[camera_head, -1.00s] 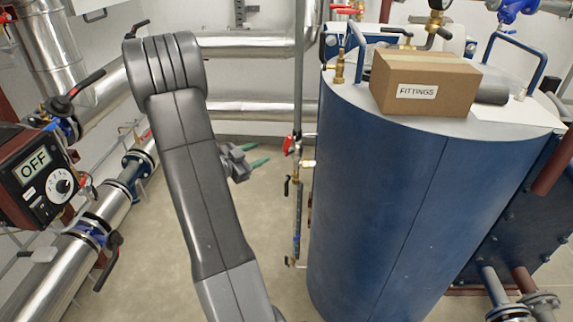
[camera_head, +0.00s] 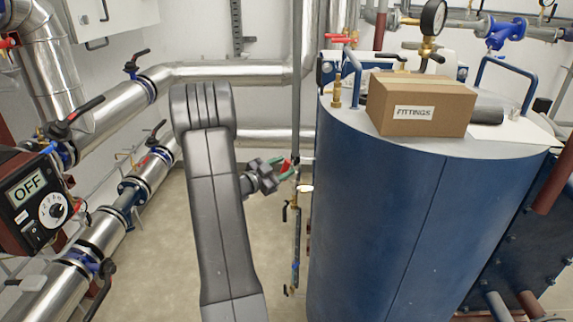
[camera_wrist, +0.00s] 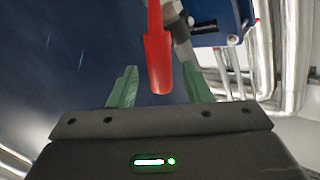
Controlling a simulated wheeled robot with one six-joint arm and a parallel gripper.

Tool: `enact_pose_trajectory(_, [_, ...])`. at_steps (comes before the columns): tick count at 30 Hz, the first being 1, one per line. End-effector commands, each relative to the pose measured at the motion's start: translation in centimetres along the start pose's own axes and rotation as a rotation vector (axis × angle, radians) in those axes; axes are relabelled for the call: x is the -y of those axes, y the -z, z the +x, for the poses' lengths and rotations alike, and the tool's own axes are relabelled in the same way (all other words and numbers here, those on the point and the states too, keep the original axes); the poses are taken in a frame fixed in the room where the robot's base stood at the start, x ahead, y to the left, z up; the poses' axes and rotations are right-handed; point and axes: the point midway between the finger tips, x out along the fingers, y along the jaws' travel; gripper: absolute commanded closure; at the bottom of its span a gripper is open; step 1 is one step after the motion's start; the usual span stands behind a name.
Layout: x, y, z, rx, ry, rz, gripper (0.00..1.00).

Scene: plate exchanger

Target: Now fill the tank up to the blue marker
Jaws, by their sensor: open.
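The tall blue tank (camera_head: 380,225) stands right of centre. A thin vertical pipe (camera_head: 297,235) runs along its left side, with a small blue mark (camera_head: 295,266) low on it; the liquid level cannot be made out. A red lever handle (camera_head: 286,166) sits higher on this pipe. My gripper (camera_head: 281,168) is open at the red handle, its green fingers partly overlapping it in the head view. In the wrist view, the red handle (camera_wrist: 158,62) lies between the open green fingers of my gripper (camera_wrist: 160,82), with gaps on both sides.
A cardboard FITTINGS box (camera_head: 420,103) and a pressure gauge (camera_head: 433,18) are at the tank top. A control box (camera_head: 38,198) reading OFF is at the left. Silver pipes with black-handled valves (camera_head: 80,108) line the left and back. Floor between is clear.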

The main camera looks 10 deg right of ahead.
Motion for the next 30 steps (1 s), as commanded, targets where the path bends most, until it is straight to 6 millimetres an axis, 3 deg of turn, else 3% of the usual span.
enact_pose_trajectory(6, [0.0,0.0,1.9,0.000,0.000,0.000,0.55])
enact_pose_trajectory(15, [0.0,0.0,2.1,0.000,0.001,0.000,0.55])
enact_pose_trajectory(22, [0.0,0.0,2.1,0.000,0.001,0.000,0.99])
enact_pose_trajectory(30, [-0.1,-0.1,2.1,0.000,0.001,0.011,1.00])
